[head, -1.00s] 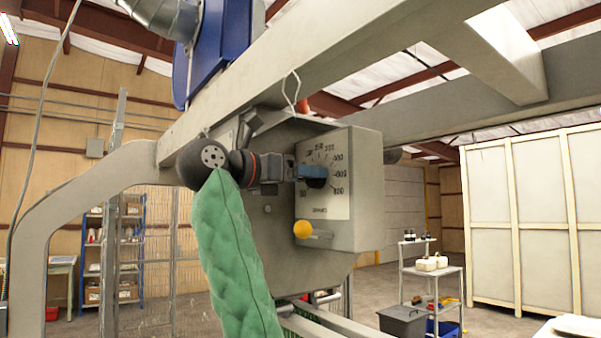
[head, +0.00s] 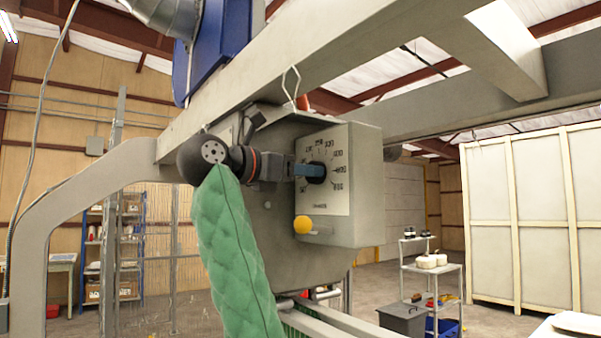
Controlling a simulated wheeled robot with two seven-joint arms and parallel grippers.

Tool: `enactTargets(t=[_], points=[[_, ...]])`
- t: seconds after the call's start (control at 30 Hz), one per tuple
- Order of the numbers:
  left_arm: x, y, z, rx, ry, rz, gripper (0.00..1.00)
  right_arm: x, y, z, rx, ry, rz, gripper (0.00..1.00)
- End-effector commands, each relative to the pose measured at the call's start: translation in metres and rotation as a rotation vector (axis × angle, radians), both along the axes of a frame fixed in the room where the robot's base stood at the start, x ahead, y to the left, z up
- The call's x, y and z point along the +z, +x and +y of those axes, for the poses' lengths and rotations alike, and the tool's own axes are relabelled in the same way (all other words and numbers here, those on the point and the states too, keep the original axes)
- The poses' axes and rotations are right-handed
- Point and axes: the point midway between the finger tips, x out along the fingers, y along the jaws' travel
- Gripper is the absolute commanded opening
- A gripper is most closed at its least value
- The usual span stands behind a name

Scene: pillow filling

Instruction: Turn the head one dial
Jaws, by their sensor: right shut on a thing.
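The dial (head: 316,172) is a dark round knob on the pale numbered face of a grey control box (head: 365,185), right of the view's middle. Numbers are printed in an arc around it. My right arm has a green quilted sleeve and comes up from below. My left gripper is not in view.
A yellow ball knob (head: 302,225) sits on the box just below the dial. A grey frame beam (head: 290,80) runs overhead. A cart (head: 432,268) and a pale panelled crate (head: 520,220) stand on the right, well behind.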

Motion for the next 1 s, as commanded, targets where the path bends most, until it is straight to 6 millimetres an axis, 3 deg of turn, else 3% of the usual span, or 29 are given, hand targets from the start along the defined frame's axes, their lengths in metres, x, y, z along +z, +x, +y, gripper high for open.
enactTargets(t=[0.7,1.0], points=[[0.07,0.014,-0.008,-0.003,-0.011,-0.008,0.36,-0.001,-0.001,-0.001,0.001,0.374,-0.517,0.24],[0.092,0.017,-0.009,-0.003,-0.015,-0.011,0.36,-0.002,-0.001,-0.001,0.001,0.481,-0.664,0.24]])
